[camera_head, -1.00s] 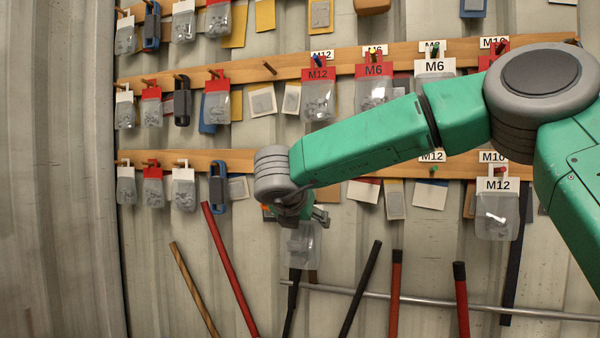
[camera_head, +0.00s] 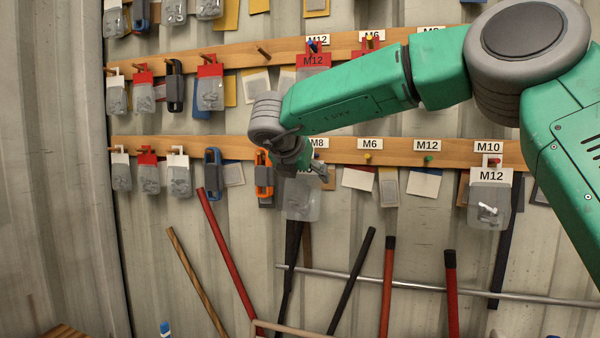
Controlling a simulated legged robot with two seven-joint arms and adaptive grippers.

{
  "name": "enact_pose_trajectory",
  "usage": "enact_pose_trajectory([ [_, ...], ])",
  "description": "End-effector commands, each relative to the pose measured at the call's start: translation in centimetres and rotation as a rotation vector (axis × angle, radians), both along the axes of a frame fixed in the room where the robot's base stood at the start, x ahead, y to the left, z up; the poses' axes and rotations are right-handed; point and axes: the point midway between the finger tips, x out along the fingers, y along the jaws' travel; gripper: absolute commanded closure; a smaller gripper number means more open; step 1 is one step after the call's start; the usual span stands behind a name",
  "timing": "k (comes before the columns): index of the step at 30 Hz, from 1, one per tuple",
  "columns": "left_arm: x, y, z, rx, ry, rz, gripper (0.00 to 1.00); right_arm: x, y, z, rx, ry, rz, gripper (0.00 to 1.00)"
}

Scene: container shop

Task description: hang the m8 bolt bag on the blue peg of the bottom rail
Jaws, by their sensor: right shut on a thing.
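My right gripper (camera_head: 304,172) is shut on the M8 bolt bag (camera_head: 302,205), a clear bag with a pale header, mostly hidden by the fingers. The bag hangs upright in front of the wall, just below the bottom rail (camera_head: 395,158). The M8 label (camera_head: 319,142) shows on this rail just above the gripper. The blue peg of the bottom rail is not visible; my gripper and wrist cover that stretch. My left gripper is not in view.
An orange tool (camera_head: 263,182) hangs just left of my gripper. Long-handled tools and a metal bar (camera_head: 420,287) lie below.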

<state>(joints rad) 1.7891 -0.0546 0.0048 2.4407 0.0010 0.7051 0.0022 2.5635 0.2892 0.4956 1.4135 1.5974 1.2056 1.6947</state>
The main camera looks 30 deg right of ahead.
Motion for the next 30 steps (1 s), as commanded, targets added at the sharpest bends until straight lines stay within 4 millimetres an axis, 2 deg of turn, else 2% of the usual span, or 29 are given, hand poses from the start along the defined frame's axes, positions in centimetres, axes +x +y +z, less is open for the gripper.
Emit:
enact_pose_trajectory([
  [30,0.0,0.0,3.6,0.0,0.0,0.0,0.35,3.9,-4.6,-0.4,0.001,-0.002,0.0,0.6],
])
